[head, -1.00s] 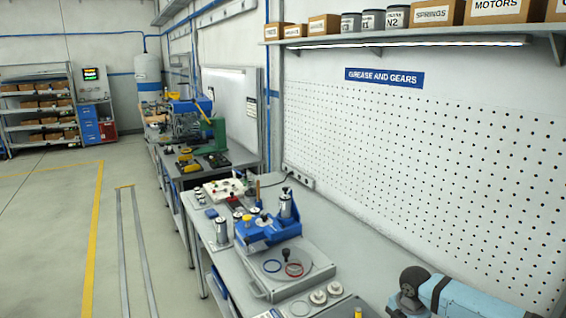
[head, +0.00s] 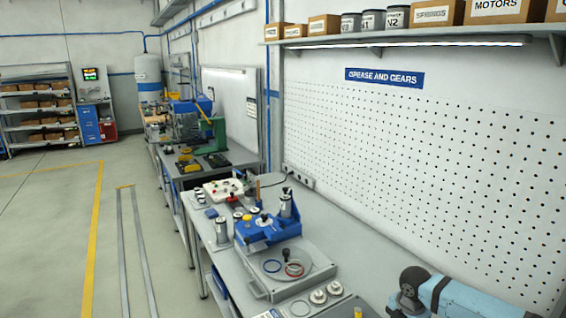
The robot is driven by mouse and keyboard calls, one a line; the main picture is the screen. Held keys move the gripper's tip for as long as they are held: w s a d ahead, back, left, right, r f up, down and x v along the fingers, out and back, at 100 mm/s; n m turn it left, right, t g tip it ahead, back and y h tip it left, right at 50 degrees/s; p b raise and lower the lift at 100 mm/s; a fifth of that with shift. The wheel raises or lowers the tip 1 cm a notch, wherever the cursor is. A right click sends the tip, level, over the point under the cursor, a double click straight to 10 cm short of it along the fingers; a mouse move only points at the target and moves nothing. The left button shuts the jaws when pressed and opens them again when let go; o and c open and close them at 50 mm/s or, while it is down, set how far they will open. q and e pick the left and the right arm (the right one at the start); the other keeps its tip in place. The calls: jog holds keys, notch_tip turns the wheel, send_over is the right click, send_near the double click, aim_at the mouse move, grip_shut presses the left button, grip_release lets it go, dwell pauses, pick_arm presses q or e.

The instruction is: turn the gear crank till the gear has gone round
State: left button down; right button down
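A blue device (head: 272,231) stands on the grey bench, with a silver cylinder (head: 286,206) at its right. A small dark part on its front (head: 259,245) may be a crank handle, but it is too small to tell. I cannot make out a gear or its teeth clearly. Neither of my grippers is in view, and nothing is seen touching the blue device.
Silver discs (head: 318,296) lie nearer. A white tray (head: 222,190) stands behind. A shelf (head: 420,41) overhangs the pegboard.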

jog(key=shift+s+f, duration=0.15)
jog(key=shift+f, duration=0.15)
